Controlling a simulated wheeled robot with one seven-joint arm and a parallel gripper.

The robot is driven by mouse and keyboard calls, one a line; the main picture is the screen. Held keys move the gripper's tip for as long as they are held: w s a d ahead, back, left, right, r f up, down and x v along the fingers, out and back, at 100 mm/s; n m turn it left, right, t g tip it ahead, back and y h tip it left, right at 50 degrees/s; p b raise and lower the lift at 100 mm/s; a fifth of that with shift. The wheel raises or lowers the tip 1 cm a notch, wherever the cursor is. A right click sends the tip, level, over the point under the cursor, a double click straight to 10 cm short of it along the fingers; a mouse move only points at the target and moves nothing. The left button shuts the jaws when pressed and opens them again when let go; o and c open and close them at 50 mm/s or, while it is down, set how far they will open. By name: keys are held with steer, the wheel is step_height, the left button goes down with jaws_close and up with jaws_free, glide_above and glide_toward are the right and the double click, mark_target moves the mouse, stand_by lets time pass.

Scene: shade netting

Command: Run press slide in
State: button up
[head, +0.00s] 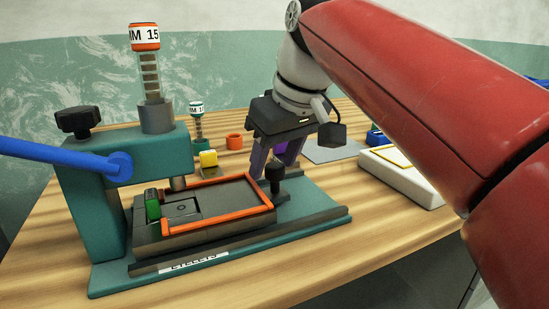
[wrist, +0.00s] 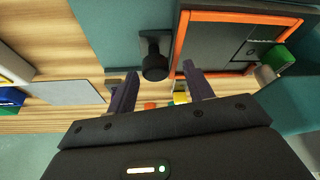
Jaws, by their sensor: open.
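The press (head: 75,205) is teal with a blue lever (head: 60,153) and stands at the left of the head view. Its slide (head: 165,238) is a dark tray with an orange rim (head: 232,179), lying on the teal base (head: 318,202). The slide's left part is beneath the press head; bare base extends to its right. A black knob (head: 276,174) stands at the slide's right end and also shows in the wrist view (wrist: 155,66). Contact with the knob cannot be told.
A green block (head: 152,205) sits at the slide's left end. A yellow block (head: 208,160), an orange cup (head: 234,141) and a small labelled tube (head: 197,121) stand behind. A white tray (head: 405,180) and grey mat (head: 334,150) lie to the right.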

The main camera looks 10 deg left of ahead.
steer(key=p+v, duration=0.1)
steer(key=v, duration=0.6)
steer(key=shift+r, duration=0.15)
steer(key=shift+s, duration=0.15)
